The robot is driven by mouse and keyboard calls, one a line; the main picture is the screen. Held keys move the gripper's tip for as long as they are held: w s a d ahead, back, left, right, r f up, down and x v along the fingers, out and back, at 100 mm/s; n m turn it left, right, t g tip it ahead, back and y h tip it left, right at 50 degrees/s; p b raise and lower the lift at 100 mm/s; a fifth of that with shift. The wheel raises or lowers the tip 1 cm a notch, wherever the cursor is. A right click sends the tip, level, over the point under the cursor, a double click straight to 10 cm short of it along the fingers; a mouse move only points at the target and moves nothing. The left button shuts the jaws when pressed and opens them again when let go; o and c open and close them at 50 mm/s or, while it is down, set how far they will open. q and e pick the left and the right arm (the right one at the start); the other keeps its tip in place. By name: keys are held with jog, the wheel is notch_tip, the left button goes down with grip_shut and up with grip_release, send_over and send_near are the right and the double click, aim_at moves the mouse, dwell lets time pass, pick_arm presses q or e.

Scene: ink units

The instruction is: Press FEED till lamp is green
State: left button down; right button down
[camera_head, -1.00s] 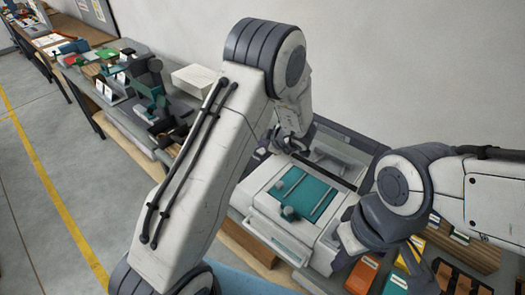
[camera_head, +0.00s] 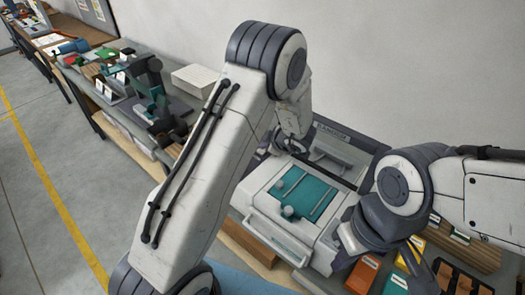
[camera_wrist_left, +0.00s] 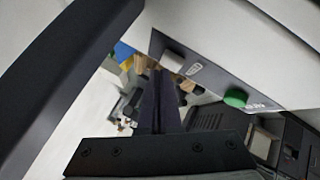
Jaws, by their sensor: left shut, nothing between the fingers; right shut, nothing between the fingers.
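A cream machine (camera_head: 268,210) with a teal bed (camera_head: 310,191) stands on the bench in the head view. I cannot read either label or tell whether the green piece is lit. My left gripper (camera_wrist_left: 160,95) is shut and empty close to the panel, near the light button; contact cannot be told. My right gripper (camera_head: 424,268) is shut at the lower right.
Orange (camera_head: 363,274) and yellow (camera_head: 412,252) boxes lie near my right gripper. A white box (camera_head: 195,78) and dark green equipment (camera_head: 150,85) stand on the bench at the left. A wall closes the back. The floor at the left is clear.

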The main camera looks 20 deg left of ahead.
pick_arm(q)
jog(key=shift+f+b, duration=0.3)
jog(key=shift+f, duration=0.25)
dwell(0.7)
jog(key=shift+r, duration=0.15)
jog(key=shift+r+p, duration=0.8)
jog(key=shift+p, duration=0.2)
notch_tip(320, 180, up, 5)
jog(key=p, duration=0.5)
jog(key=shift+r, duration=0.1)
dwell(1.0)
